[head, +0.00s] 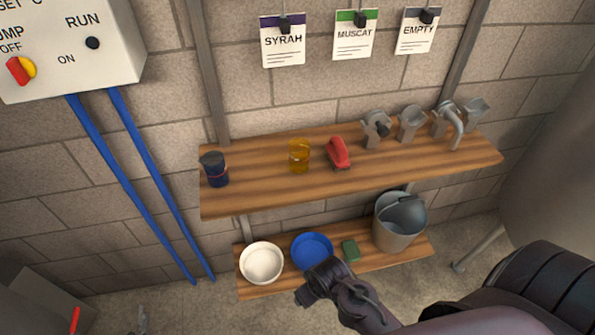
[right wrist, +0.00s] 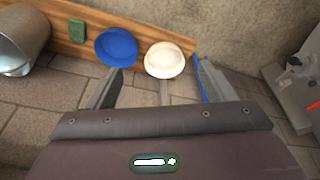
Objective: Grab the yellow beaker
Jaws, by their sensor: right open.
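The yellow beaker (head: 299,158) is small, see-through and amber. It stands upright on the upper wooden shelf (head: 250,192) in the head view, between a dark cup and a red object. My right gripper (head: 312,287) is low in front of the lower shelf, below and well apart from the beaker. In the right wrist view my right gripper (right wrist: 161,68) shows two spread fingers with nothing between them. The beaker is not in the right wrist view. My left gripper is not in view.
A dark cup (head: 214,169) and a red object (head: 338,154) flank the beaker. Metal fittings (head: 410,124) stand to the right. The lower shelf (head: 290,280) holds a white bowl (head: 261,263), blue bowl (head: 312,250), green block (head: 350,250) and bucket (head: 396,232). Blue pipes (head: 140,190) run at left.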

